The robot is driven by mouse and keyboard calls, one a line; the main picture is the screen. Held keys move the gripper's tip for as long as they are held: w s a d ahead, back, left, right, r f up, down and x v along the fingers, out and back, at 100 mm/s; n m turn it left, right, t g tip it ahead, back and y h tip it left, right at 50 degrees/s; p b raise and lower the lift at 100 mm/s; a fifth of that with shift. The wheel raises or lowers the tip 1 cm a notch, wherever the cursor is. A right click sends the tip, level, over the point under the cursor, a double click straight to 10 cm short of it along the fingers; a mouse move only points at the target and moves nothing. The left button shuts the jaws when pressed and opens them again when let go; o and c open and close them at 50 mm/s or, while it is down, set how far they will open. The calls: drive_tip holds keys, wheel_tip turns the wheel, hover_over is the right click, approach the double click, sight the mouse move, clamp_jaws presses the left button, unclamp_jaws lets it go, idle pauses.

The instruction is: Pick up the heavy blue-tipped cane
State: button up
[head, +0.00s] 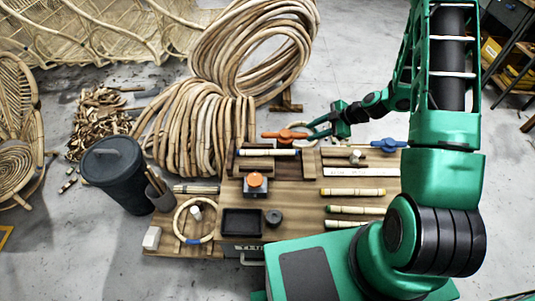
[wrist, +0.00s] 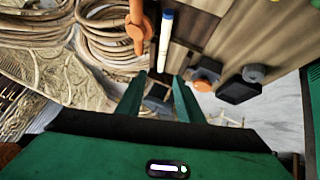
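A pale cane with blue at its end (head: 268,152) lies across dark wooden blocks at the back left of the workbench. In the wrist view the pale cane (wrist: 165,42) shows beyond the fingertips, with its blue tip near the top edge. My gripper (head: 312,129) is over the bench's back edge, behind and to the right of the cane. Its two fingers are spread with nothing between them; they also show in the wrist view (wrist: 159,82). The gripper appears apart from the cane.
An orange clamp (head: 284,134) stands close behind the cane, and a blue clamp (head: 388,143) is at right. A yellow-tipped cane (head: 353,192) and green-tipped canes (head: 355,210) lie at right. An orange-topped button box (head: 255,183) and black tray (head: 242,222) stand in front.

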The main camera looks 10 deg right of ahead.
wheel_tip(320, 180, down, 8)
drive_tip(key=w+a+n+t+y, duration=0.1)
drive_tip(key=a+n+t, duration=0.1)
drive_tip(key=n+t, duration=0.1)
drive_tip(key=t, duration=0.1)
approach(282, 153)
drive_tip(key=x, duration=0.9)
drive_tip(key=shift+w+a+f, duration=0.15)
drive_tip(key=shift+w+a, duration=0.05)
drive_tip(key=shift+a, duration=0.1)
clamp_jaws()
